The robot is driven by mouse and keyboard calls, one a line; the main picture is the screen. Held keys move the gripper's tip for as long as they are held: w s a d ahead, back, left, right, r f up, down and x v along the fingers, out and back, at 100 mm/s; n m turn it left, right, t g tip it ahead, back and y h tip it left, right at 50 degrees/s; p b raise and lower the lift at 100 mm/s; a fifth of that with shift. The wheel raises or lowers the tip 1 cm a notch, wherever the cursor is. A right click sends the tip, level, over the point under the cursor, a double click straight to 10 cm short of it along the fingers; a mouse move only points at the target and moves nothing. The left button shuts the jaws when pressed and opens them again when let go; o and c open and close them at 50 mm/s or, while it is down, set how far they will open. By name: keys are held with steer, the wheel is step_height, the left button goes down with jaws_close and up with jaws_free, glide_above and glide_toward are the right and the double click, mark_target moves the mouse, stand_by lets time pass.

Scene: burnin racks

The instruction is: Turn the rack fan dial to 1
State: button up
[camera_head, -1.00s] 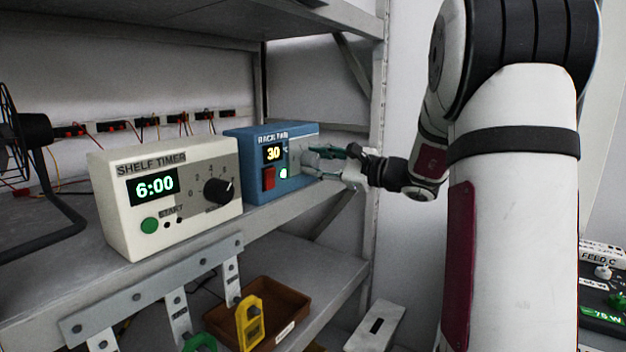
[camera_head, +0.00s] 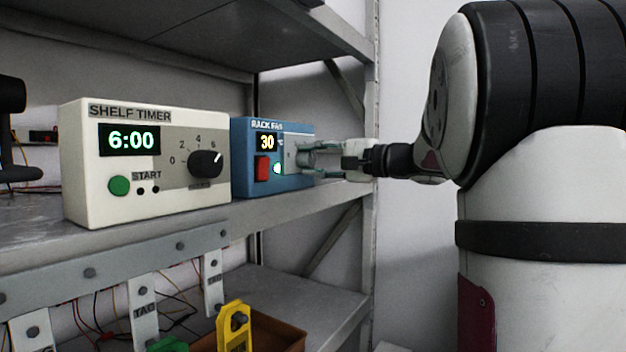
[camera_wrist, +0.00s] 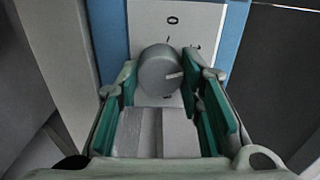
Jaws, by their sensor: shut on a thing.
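The blue RACK FAN box (camera_head: 243,160) stands on the shelf at the right of the timer. Its display reads 30, with a red switch and a lit green lamp below. My gripper (camera_head: 308,158) reaches its pale dial panel from the right. In the wrist view, the round grey dial (camera_wrist: 158,72) sits between the teal fingers of my gripper (camera_wrist: 160,68), which are shut on it. Its white pointer line points right and slightly up. A 0 is printed above the dial; the other marks are mostly hidden by the fingers.
The cream SHELF TIMER (camera_head: 80,165) stands close to the left of the box, reading 6:00, with a black knob (camera_head: 206,164). A shelf (camera_head: 210,40) hangs overhead. A rack post (camera_head: 369,230) rises near my arm. Below are a brown tray (camera_head: 285,330) and a yellow-handled piece (camera_head: 235,325).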

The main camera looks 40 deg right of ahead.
steer(key=shift+f+n+b, duration=0.2)
steer(key=shift+n+b, duration=0.4)
steer(key=shift+b, duration=0.25)
steer(key=shift+r, duration=0.1)
steer(key=o, duration=1.2)
steer(key=shift+c, duration=0.2)
steer(key=v, duration=1.2)
steer(key=shift+a+r, duration=0.1)
